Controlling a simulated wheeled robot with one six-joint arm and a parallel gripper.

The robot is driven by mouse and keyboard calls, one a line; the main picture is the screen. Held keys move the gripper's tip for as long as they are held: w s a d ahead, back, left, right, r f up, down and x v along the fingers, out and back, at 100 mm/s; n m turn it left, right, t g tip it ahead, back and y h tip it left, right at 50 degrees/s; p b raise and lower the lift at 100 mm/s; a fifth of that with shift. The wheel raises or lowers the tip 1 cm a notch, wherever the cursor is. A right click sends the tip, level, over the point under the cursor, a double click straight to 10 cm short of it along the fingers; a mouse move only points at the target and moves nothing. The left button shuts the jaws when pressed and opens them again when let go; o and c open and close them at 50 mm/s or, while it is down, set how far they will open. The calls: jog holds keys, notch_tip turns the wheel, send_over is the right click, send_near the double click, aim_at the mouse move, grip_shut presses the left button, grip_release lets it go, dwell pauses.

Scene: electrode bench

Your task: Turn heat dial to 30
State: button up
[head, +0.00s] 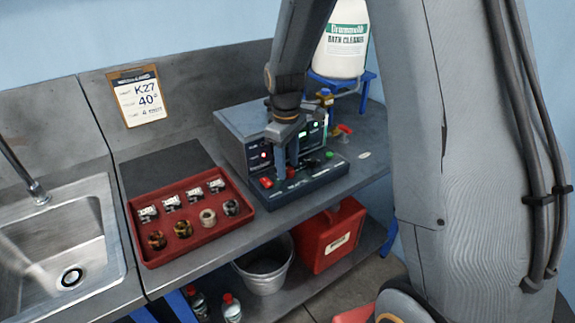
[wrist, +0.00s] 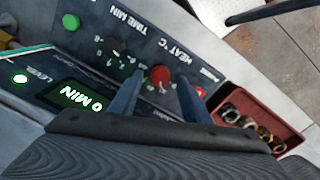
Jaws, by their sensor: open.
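The heat dial is a red knob marked HEAT °C (wrist: 160,76) on the sloped front panel of a grey bench unit (head: 232,143). In the head view my gripper (head: 286,172) points down at the panel and partly hides the dial. In the wrist view my gripper (wrist: 160,84) is open, with one finger on each side of the red knob. I cannot tell whether the fingers touch it. Small scale marks ring the dial, but its setting is too small to read.
Beside the dial are a black TIME MIN dial (wrist: 115,50), a green button (wrist: 71,22) and a red switch (head: 266,182). A green display (wrist: 80,97) reads 0 MIN. A red tray (head: 152,250) holds several small parts. A wall card (head: 140,97) shows K27 and 40.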

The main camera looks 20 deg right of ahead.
jog(key=shift+s+a+r+b, duration=0.1)
jog(key=shift+r+b, duration=0.8)
jog(key=shift+r, duration=2.7)
